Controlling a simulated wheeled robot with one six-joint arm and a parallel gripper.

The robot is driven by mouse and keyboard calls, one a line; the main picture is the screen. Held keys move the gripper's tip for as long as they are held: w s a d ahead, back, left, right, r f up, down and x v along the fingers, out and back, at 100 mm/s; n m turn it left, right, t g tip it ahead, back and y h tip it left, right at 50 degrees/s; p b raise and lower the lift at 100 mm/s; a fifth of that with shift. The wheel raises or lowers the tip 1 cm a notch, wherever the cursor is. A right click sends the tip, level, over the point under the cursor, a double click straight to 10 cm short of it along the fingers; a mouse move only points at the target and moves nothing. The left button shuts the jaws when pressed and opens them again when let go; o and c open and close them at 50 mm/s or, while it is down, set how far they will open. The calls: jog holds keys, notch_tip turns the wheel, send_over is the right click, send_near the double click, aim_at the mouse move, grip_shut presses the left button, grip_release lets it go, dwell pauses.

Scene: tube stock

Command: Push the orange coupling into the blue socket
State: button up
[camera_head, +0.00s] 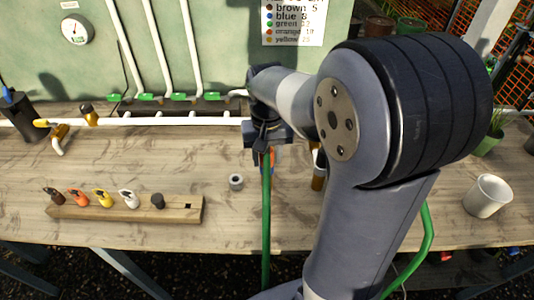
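My gripper (266,143) is over the back middle of the table, low above the wood. A small orange piece (272,154), which may be the orange coupling, shows just below it, partly hidden by the gripper and a green hose (266,215). The hose runs from the gripper down past the front edge. Another orange piece (78,197) stands in the wooden rack. The finger gap is too small and covered to read.
The wooden rack (175,212) at front left holds brown, orange, yellow, white and dark pieces. A grey ring (236,182) lies left of the hose. A white pipe (180,121) crosses the back. A white mug (487,196) stands at right. My arm hides much of the right side.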

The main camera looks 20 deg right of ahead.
jog(key=o, duration=0.4)
jog(key=shift+c, duration=0.2)
notch_tip(320, 180, up, 11)
jog(key=shift+f, duration=0.1)
dwell(0.4)
notch_tip(320, 180, down, 11)
jog(key=shift+r, duration=0.55)
jog(key=shift+f, duration=0.2)
